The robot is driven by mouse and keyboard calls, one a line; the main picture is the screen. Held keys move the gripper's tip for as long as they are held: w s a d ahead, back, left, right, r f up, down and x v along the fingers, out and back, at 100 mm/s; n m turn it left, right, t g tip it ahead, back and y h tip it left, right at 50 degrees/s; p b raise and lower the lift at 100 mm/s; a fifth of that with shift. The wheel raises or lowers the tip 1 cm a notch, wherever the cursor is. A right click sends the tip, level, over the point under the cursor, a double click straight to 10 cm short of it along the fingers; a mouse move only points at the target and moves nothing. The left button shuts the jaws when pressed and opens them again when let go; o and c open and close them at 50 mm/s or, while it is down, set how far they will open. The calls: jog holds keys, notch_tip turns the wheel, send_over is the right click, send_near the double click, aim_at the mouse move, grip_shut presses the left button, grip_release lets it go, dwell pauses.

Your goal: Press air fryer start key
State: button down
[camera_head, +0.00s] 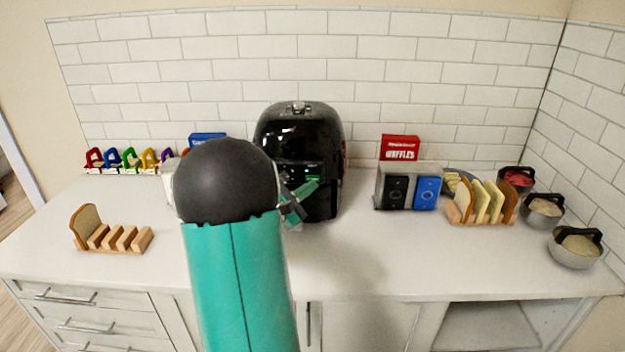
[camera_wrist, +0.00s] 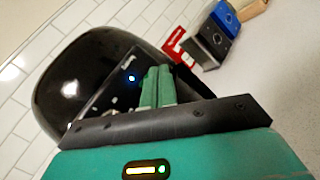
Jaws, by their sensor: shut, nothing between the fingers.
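The black air fryer (camera_head: 298,130) stands on the white counter against the tiled wall, near the middle. In the wrist view the air fryer (camera_wrist: 85,75) fills the left, with a dark panel bearing a lit blue spot (camera_wrist: 130,78) and small pale marks too blurred to read. My gripper (camera_head: 314,186) is shut and empty, in front of the air fryer's front. In the wrist view the green fingers of my gripper (camera_wrist: 158,72) lie together just right of the blue spot. I cannot tell whether the fingertips touch the panel. My arm hides part of the air fryer's left side in the head view.
A toaster (camera_head: 395,188) with black and blue faces and a red waffles box (camera_head: 400,148) stand to the right. Farther right are a bread rack (camera_head: 480,215) and several bowls (camera_head: 575,250). Another bread rack (camera_head: 112,238) stands left. The front counter is clear.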

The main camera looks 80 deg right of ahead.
dwell(0.7)
jog(key=shift+w+d, duration=0.1)
jog(key=shift+d, duration=0.3)
jog(key=shift+d, duration=0.35)
dwell(0.5)
jog(key=shift+a, duration=0.75)
jog(key=shift+s+a, duration=0.25)
jog(key=shift+a, duration=0.55)
jog(key=shift+s+a, duration=0.2)
jog(key=shift+a, duration=0.65)
jog(key=shift+s+a, duration=0.25)
jog(key=shift+a, duration=0.55)
